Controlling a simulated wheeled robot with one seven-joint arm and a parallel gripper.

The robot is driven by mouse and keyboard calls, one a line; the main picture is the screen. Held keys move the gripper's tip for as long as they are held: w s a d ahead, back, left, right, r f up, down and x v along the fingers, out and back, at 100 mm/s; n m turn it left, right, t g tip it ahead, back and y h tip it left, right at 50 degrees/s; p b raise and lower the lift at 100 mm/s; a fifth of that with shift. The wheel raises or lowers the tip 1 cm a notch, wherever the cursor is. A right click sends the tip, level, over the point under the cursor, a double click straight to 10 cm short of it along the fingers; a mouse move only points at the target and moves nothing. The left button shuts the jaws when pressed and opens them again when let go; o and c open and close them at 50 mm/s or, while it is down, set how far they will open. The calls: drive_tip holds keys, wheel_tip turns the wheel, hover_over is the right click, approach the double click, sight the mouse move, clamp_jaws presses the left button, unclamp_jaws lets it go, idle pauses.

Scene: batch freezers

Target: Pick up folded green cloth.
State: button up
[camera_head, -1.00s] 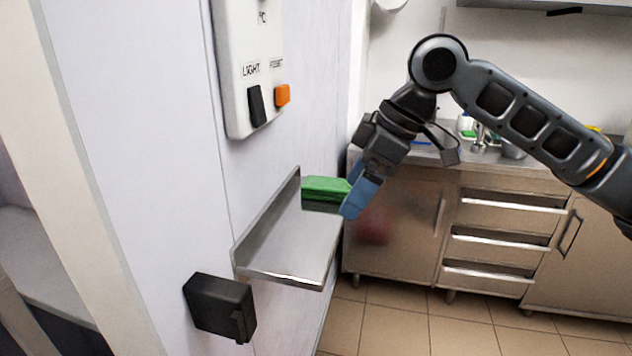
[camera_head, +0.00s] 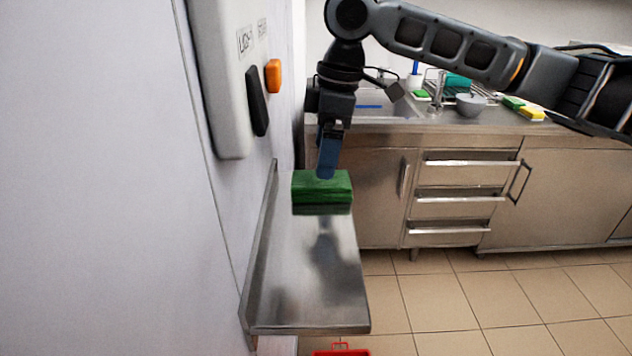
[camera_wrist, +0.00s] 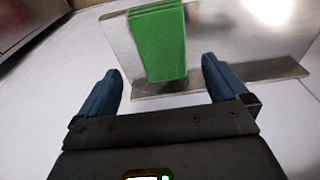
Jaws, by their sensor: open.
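The folded green cloth (camera_head: 322,190) lies on the far end of a steel wall shelf (camera_head: 305,290). My gripper (camera_head: 326,172) points down at the cloth in the head view, its blue fingers overlapping the cloth's top edge there. In the wrist view the cloth (camera_wrist: 160,42) stands out ahead of my gripper (camera_wrist: 163,88), between the lines of the two open fingers. The fingertips are apart and nothing is held between them. The cloth's far side is hidden.
A wall panel with a black switch (camera_head: 257,100) and an orange switch (camera_head: 273,75) is left of the arm. A steel counter with a sink, a bowl (camera_head: 470,104) and a yellow sponge (camera_head: 531,113) stands behind. A red object (camera_head: 342,352) is on the floor below the shelf.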

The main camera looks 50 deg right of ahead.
sight(322, 186)
drive_tip(key=shift+a+f+p, duration=0.15)
drive_tip(key=shift+f+p, duration=0.1)
drive_tip(key=shift+f, duration=1.15)
drive_tip(key=shift+a+f+p, duration=0.1)
drive_tip(key=shift+f+p, duration=0.15)
drive_tip(key=shift+f, duration=1.1)
drive_tip(key=shift+c, duration=0.5)
drive_tip(key=c, duration=1.1)
